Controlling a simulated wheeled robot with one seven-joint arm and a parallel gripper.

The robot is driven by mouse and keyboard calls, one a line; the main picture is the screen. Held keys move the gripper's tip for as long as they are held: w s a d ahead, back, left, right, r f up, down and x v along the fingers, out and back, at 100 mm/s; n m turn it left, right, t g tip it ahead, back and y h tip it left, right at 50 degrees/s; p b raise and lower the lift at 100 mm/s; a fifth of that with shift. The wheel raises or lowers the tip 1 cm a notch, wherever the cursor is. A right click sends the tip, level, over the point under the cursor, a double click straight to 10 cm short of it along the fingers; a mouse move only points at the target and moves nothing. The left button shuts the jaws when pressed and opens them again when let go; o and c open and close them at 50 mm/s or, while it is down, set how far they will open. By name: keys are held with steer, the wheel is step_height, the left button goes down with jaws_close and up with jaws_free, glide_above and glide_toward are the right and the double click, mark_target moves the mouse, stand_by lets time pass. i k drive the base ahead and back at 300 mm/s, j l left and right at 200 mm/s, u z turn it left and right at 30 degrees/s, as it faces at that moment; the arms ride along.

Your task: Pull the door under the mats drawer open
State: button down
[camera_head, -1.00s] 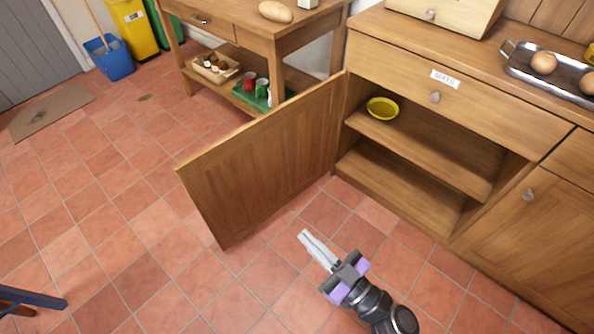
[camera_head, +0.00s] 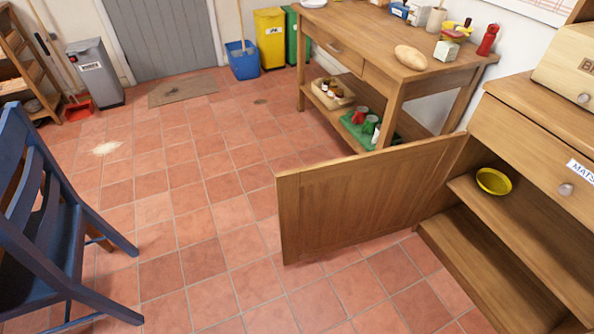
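The wooden door (camera_head: 360,198) under the drawer labelled MATS (camera_head: 545,150) stands wide open, swung out to the left of the cabinet. The open cabinet shows a shelf (camera_head: 530,225) with a yellow bowl (camera_head: 493,181) on it. The drawer is shut, with a round knob (camera_head: 566,189) on its front. My gripper is not in view now, so its state and whether it touches anything do not show.
A blue chair (camera_head: 60,220) stands at the left. A wooden table (camera_head: 375,65) stands behind the door, with goods on its top and lower shelf. A blue bucket (camera_head: 242,62) and yellow bin (camera_head: 270,38) stand at the back. The tiled floor between chair and door is clear.

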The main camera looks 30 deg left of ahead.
mark_target(324, 208)
steer(key=i+j+u, duration=0.1)
steer(key=u, duration=1.45)
steer(key=i+l+u, duration=0.15)
steer(key=i+l, duration=0.85)
steer(key=i, duration=0.15)
